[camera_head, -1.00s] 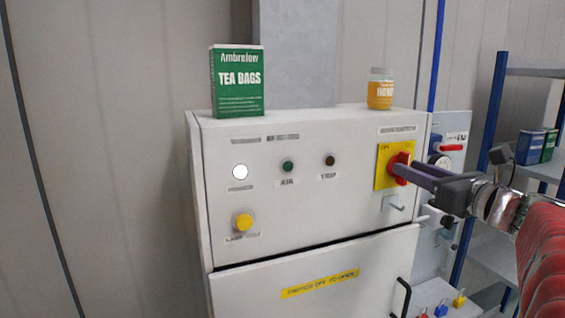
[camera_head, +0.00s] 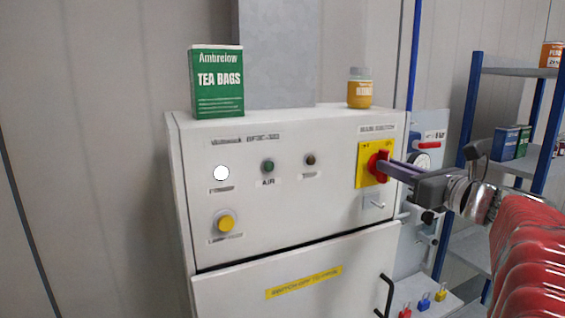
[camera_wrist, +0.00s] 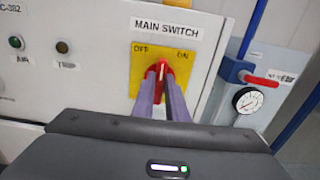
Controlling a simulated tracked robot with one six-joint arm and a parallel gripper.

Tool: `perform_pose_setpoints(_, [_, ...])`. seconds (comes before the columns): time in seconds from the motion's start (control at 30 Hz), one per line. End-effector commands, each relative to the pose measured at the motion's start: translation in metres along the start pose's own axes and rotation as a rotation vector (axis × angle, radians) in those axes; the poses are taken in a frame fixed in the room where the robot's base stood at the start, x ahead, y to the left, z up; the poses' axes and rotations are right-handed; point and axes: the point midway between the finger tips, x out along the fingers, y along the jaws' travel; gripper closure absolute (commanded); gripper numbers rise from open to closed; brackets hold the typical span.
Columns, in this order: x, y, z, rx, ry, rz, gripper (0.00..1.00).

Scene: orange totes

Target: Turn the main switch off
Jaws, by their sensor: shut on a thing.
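The main switch is a red rotary handle (camera_head: 378,166) on a yellow plate (camera_head: 364,172) at the upper right of the white cabinet front. In the wrist view the plate (camera_wrist: 140,62) reads OFF at left and ON at right, under a MAIN SWITCH label (camera_wrist: 164,27). The red handle (camera_wrist: 161,70) stands near upright there, between the two words. My gripper (camera_head: 388,167) reaches in from the right and is shut on the red handle. Its two purple fingers (camera_wrist: 161,92) lie either side of the handle and hide its lower part.
The white cabinet (camera_head: 290,225) carries a white lamp (camera_head: 221,173), a yellow button (camera_head: 226,223) and small indicators. A gauge panel (camera_wrist: 262,92) and shelves (camera_head: 515,70) are at the right.

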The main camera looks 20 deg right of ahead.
Motion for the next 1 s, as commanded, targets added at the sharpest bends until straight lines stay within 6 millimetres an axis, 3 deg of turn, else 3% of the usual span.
perform_pose_setpoints(0.47, [-0.0006, 0.0009, 0.0002, -0.117, -0.001, -0.008, 1.0])
perform_pose_setpoints(1.0, [-0.0003, 0.005, -0.0011, -0.574, 0.001, -0.006, 1.0])
